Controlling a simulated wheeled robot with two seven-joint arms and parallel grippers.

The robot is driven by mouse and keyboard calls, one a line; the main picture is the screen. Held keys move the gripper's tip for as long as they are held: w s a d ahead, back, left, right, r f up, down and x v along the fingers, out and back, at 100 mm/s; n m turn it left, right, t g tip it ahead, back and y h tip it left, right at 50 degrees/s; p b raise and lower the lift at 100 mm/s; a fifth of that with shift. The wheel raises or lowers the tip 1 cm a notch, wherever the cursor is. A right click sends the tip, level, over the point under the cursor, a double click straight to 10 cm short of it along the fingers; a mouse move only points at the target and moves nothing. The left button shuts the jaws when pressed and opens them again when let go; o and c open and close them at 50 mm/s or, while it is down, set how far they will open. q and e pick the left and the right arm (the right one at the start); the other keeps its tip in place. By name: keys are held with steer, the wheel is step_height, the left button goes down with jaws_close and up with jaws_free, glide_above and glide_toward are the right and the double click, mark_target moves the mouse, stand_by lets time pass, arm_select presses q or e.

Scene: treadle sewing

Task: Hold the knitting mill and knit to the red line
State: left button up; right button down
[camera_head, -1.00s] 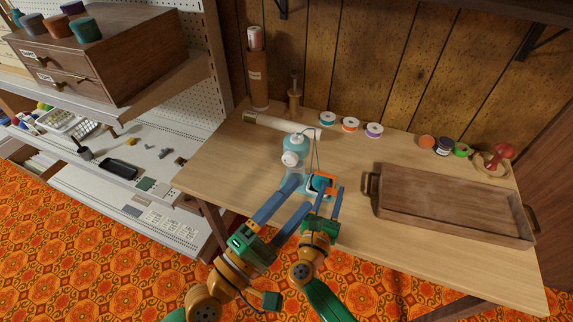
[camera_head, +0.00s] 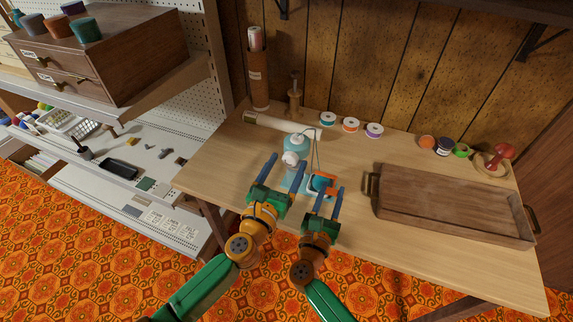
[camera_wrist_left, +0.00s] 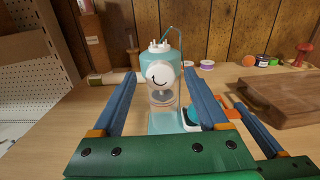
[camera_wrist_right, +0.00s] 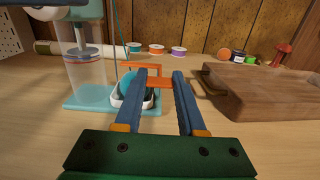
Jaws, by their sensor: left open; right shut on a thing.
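The knitting mill (camera_head: 296,147) stands upright on the table, with a teal head, a white round crank hub (camera_wrist_left: 160,74) and a clear tube (camera_wrist_right: 86,78) on a teal base (camera_wrist_right: 88,103). A thin reddish line (camera_wrist_right: 85,61) shows around the tube. A teal strand (camera_wrist_right: 117,40) runs down beside it. My left gripper (camera_head: 287,162) is open and empty, its fingers to either side of the crank hub in the left wrist view and short of it. My right gripper (camera_wrist_right: 159,73) is shut on the orange clamp (camera_wrist_right: 160,84) at the base's right side.
A wooden tray (camera_head: 450,205) lies to the right. Several thread spools, including a teal-centred one (camera_head: 328,119), stand along the back. A pale roll (camera_head: 268,123) lies behind the mill. A drawer cabinet (camera_head: 100,60) and shelves are at the left. The table's front left is bare.

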arm_select(q)
steer(key=shift+w+d, duration=0.1)
steer(key=shift+w, duration=0.1)
jaws_close()
steer(key=shift+m, duration=0.3)
steer(key=m, duration=0.5)
steer(key=shift+m, duration=0.4)
steer(key=m, duration=0.5)
steer(key=shift+s+f+m, duration=0.1)
steer(key=shift+m, duration=0.3)
jaws_free()
